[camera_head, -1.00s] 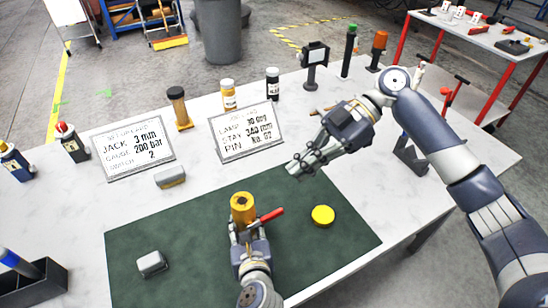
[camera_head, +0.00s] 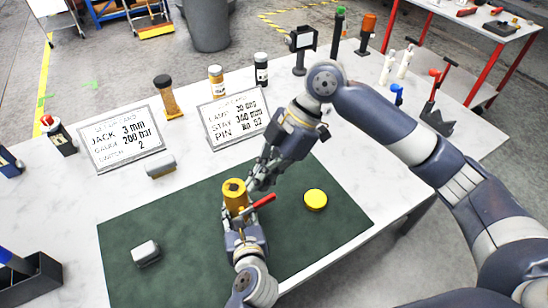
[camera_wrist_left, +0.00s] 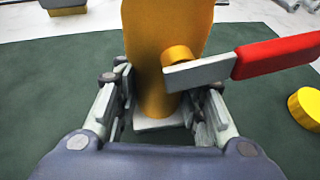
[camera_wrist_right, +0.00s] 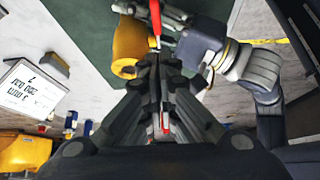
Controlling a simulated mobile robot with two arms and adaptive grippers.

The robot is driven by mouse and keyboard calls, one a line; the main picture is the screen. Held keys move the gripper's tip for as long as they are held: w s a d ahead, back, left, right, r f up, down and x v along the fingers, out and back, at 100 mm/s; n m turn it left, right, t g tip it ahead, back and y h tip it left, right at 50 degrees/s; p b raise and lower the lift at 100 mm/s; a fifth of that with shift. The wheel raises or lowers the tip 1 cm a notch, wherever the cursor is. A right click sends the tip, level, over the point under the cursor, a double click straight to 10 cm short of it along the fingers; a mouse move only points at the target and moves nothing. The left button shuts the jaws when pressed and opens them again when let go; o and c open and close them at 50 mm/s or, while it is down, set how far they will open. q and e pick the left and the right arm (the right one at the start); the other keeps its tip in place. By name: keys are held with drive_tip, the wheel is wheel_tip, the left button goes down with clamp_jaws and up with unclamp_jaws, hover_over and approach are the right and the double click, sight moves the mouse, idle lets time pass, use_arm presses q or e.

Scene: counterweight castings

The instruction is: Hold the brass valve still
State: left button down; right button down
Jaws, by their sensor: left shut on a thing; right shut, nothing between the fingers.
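The brass valve (camera_head: 235,197) stands upright on the green mat (camera_head: 190,225). It has a lever with a red grip (camera_head: 264,200) pointing right. My left gripper (camera_head: 238,222) is shut around the valve's lower body. The left wrist view shows the valve (camera_wrist_left: 160,45) between its fingers, above a pale base plate (camera_wrist_left: 160,122), with the red grip (camera_wrist_left: 275,55) to the right. My right gripper (camera_head: 258,180) is shut and empty just behind and right of the valve. In the right wrist view its fingertips (camera_wrist_right: 158,62) are close to the valve (camera_wrist_right: 128,48); I cannot tell whether they touch.
A yellow disc (camera_head: 315,199) and a small grey block (camera_head: 145,253) lie on the mat. Two cards (camera_head: 122,138) (camera_head: 233,118), bottles (camera_head: 216,80) and a brass-based post (camera_head: 166,97) stand behind. A dark bin (camera_head: 30,280) is at the front left.

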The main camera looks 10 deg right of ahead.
sight(271, 196)
use_arm(q)
drive_tip(key=shift+s+f, duration=0.1)
drive_tip(key=shift+f, duration=0.15)
use_arm(e)
drive_tip(key=shift+w+d+f, duration=0.1)
drive_tip(key=shift+d+f, duration=0.15)
drive_tip(key=shift+f, duration=0.75)
drive_tip(key=shift+d+f, duration=0.2)
drive_tip(key=shift+f, duration=0.75)
drive_tip(key=shift+w+d+f+y, duration=0.1)
drive_tip(key=shift+d+f+y, duration=0.2)
drive_tip(key=shift+f+y, duration=0.15)
drive_tip(key=shift+w+d+f, duration=0.1)
drive_tip(key=shift+d+f, duration=0.2)
drive_tip(key=shift+r, duration=0.2)
drive_tip(key=shift+r, duration=1.1)
wheel_tip(271, 196, up, 3)
drive_tip(key=shift+a+f+y, duration=0.1)
drive_tip(key=shift+y, duration=0.15)
drive_tip(key=v, duration=1)
drive_tip(key=shift+w+d, duration=0.2)
drive_tip(key=shift+d, duration=0.05)
